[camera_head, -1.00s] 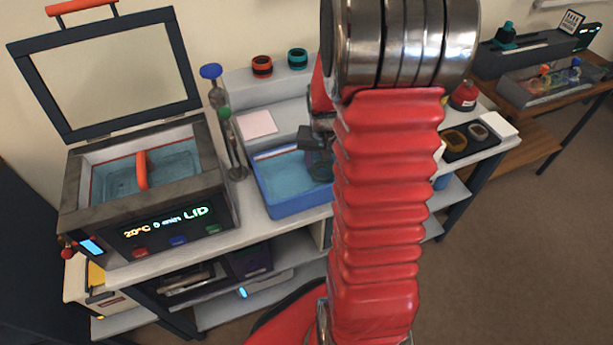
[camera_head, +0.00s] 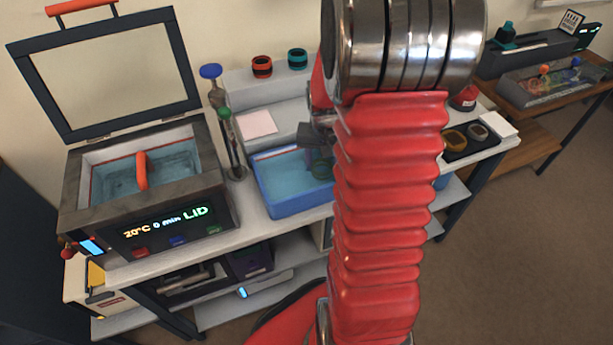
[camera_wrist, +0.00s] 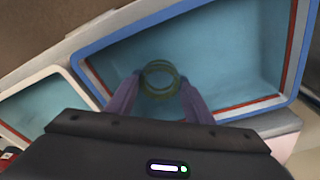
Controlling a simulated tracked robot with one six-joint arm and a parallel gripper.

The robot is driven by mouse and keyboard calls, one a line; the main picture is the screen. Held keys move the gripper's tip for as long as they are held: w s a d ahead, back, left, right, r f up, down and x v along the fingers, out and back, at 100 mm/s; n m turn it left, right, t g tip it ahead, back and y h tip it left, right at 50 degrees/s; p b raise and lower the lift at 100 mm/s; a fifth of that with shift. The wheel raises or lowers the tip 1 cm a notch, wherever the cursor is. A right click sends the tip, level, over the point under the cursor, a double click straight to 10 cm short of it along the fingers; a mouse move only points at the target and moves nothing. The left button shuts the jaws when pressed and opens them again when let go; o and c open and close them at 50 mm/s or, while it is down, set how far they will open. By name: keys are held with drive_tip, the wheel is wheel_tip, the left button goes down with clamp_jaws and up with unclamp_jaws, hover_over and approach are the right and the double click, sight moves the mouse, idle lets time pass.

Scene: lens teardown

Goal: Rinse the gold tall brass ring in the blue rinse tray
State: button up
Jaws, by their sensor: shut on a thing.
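The blue rinse tray (camera_head: 290,206) stands on the bench with pale blue liquid in it. It fills much of the wrist view (camera_wrist: 88,72). My gripper (camera_wrist: 160,92) is over the tray, its purple fingers closed on the gold tall brass ring (camera_wrist: 160,70). The ring is tinted green and looks to be in the liquid, away from the tray walls. In the head view the ring (camera_head: 321,169) shows small and greenish inside the tray's right part, below my gripper (camera_head: 318,160). My red arm hides the tray's right end.
An open-lidded bath (camera_head: 150,215) with an orange handle stands left. Slim bottles (camera_head: 228,130) stand between bath and tray. A black tray (camera_head: 456,155) with round parts lies right.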

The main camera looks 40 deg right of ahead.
drive_tip(key=shift+f, duration=0.5)
drive_tip(key=shift+r, duration=0.1)
drive_tip(key=shift+r, duration=0.45)
drive_tip(key=shift+f, duration=0.15)
idle(0.3)
drive_tip(key=shift+f, duration=0.4)
drive_tip(key=shift+r, duration=0.15)
drive_tip(key=shift+r, duration=0.4)
